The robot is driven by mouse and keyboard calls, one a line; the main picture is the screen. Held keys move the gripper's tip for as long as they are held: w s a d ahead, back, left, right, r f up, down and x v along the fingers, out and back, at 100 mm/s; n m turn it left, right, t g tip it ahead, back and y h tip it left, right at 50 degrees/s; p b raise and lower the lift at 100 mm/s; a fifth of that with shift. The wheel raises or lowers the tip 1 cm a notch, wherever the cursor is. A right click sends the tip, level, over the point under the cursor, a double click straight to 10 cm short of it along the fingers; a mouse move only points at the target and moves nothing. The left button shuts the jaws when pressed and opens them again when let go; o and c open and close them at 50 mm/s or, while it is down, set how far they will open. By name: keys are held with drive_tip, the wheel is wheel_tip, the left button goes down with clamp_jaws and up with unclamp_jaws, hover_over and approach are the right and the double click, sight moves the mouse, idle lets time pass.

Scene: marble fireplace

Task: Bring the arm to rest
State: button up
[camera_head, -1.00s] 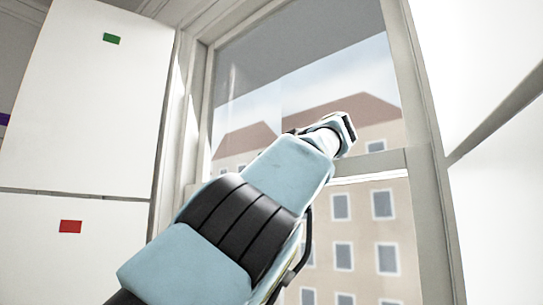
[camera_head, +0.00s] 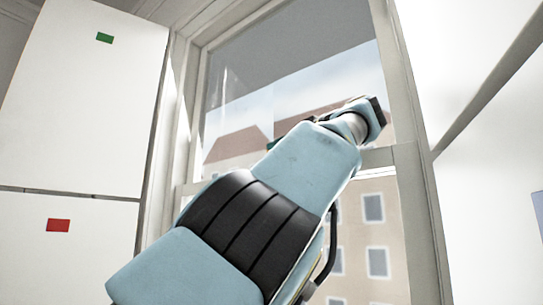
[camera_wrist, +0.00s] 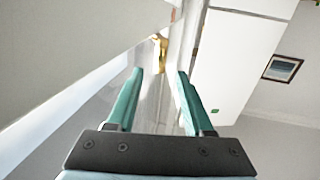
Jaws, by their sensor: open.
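My arm (camera_head: 300,165) reaches up and to the right across the head view, in front of a window. Its far end, a dark-edged wrist part, shows near the window's middle bar; the fingers cannot be made out there. In the wrist view my gripper (camera_wrist: 158,88) shows two teal fingers standing apart with nothing between them. A small gold-coloured fitting (camera_wrist: 160,48) on a pale frame shows beyond the fingertips, apart from them.
A tall window (camera_head: 300,75) with pale frames stands behind my arm. White panels (camera_head: 85,100) with a green and a red marker (camera_head: 58,225) stand at left. A white surface (camera_head: 490,200) is at right. A framed picture (camera_wrist: 282,68) hangs on a wall.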

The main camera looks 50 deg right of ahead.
drive_tip(key=shift+s+a, duration=0.15)
drive_tip(key=shift+s, duration=0.8)
